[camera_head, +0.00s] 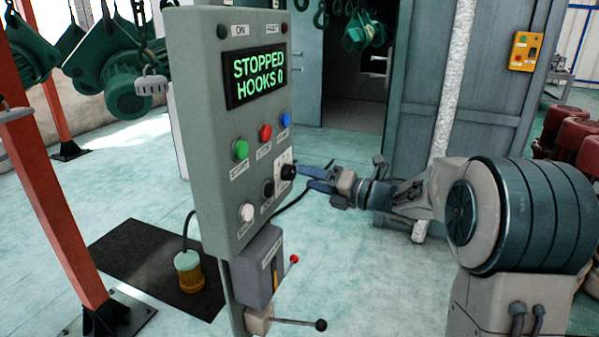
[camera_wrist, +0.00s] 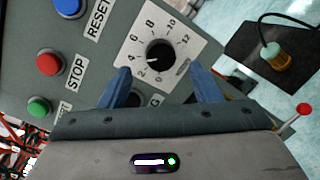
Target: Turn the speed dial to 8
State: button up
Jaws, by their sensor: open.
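The speed dial is a black round knob (camera_wrist: 160,57) on a white scale plate (camera_wrist: 185,55) marked 0 to 12 in the wrist view. Its white pointer mark faces left and slightly down, near the 4, on the side of the 2. The dial also shows on the panel's right edge in the head view (camera_head: 288,172). My gripper (camera_wrist: 163,82) is open, with one blue finger on either side below the dial in the wrist view. In the head view my gripper (camera_head: 308,177) is just right of the dial. Nothing is between the fingers.
The grey control panel (camera_head: 205,120) reads STOPPED, HOOKS 0. Green, red and blue buttons (camera_head: 285,120) sit above the dial. A white knob and a black knob (camera_head: 267,188) are lower left. Below are a red-tipped lever and a black-knobbed lever (camera_head: 320,325).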

aim_at(293, 173)
jog(key=shift+x, duration=2)
jog(key=c, duration=1)
jog(key=shift+p, duration=0.35)
